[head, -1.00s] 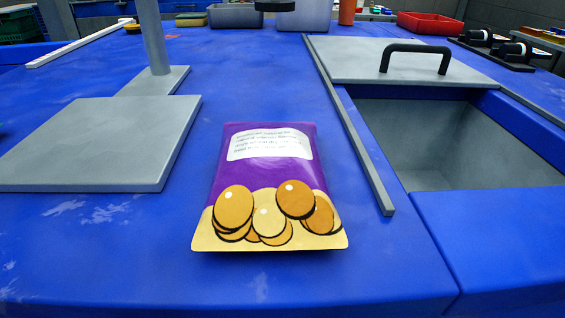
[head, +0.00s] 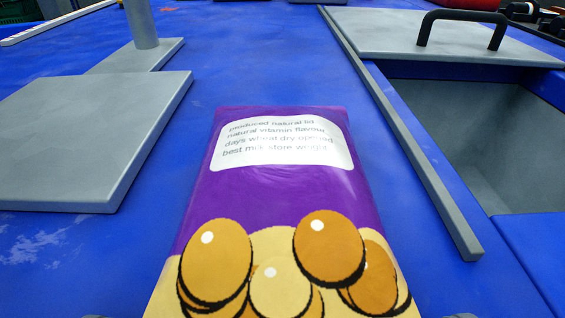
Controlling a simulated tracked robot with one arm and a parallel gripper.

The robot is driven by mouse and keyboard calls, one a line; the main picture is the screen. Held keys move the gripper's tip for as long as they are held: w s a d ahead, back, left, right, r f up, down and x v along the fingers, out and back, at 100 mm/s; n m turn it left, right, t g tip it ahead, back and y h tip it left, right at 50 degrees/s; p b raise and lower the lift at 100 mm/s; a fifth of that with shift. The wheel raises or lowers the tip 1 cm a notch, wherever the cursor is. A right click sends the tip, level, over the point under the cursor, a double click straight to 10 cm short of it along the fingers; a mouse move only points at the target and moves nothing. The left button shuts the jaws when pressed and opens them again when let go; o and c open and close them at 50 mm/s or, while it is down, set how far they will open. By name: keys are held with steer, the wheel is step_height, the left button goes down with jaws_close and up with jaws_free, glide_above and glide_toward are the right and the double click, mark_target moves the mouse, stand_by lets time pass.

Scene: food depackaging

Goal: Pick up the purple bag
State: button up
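The purple bag (head: 277,200) lies on the blue table, close in front of the camera. It has a white printed label near its far end and orange and yellow round shapes on its near part. Its near edge is cut off by the bottom of the picture. Only two small grey tips of my gripper (head: 278,316) show at the bottom edge, one on each side of the bag and well apart. The gripper is open, and the rest of it is out of view.
A grey plate (head: 85,140) with a post (head: 141,22) behind it stands at the left. A grey rail (head: 410,140) runs along the right of the bag. Beyond it is an open sunken bin (head: 480,135) with a grey lid (head: 455,42) and black handle. Blue table behind the bag is clear.

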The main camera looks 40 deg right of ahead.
steer(key=shift+w+d+f, duration=0.15)
steer(key=shift+w+d, duration=0.1)
steer(key=shift+w, duration=0.05)
steer(key=shift+c, duration=0.3)
steer(key=c, duration=0.8)
steer(key=shift+c, duration=0.2)
